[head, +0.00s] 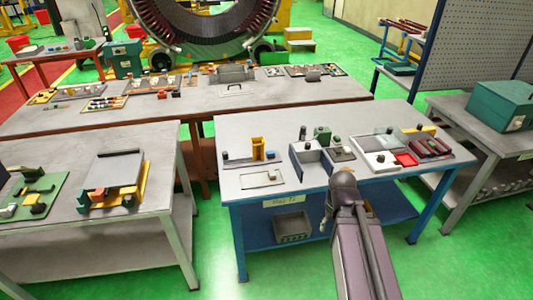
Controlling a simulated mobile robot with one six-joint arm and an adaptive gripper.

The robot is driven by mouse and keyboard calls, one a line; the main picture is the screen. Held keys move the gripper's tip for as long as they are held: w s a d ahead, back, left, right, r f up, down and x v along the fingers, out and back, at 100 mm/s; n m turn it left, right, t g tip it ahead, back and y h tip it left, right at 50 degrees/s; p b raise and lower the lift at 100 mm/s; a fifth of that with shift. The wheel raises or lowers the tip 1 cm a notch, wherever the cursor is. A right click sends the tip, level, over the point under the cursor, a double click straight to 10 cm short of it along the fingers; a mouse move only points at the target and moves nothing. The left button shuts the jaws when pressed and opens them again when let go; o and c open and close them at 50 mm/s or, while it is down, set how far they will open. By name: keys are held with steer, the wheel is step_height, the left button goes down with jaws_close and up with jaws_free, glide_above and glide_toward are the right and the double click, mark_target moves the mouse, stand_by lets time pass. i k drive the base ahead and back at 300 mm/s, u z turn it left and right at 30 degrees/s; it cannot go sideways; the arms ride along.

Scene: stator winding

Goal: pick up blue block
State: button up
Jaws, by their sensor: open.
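Small blocks and parts stand on the blue-legged table (236,126), too small to tell one by one. Among them are a yellow upright piece (257,148) at the left and a green box (322,134) at the back middle. A small dark piece (390,130) stands farther right; its colour is unclear. My arm reaches up from the bottom, and its bend stands in front of the table's near edge. My gripper does not show clearly; the arm hides that area.
A grey open bin (301,153) and a white divided tray (365,142) with a red section (405,160) sit on the table. A grey bin (292,228) is on its lower shelf. Another table (160,200) stands left, a long bench (200,104) behind. A teal case (500,105) is at right.

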mark_target(269, 154)
steer(key=i, duration=0.9)
steer(key=z, duration=0.05)
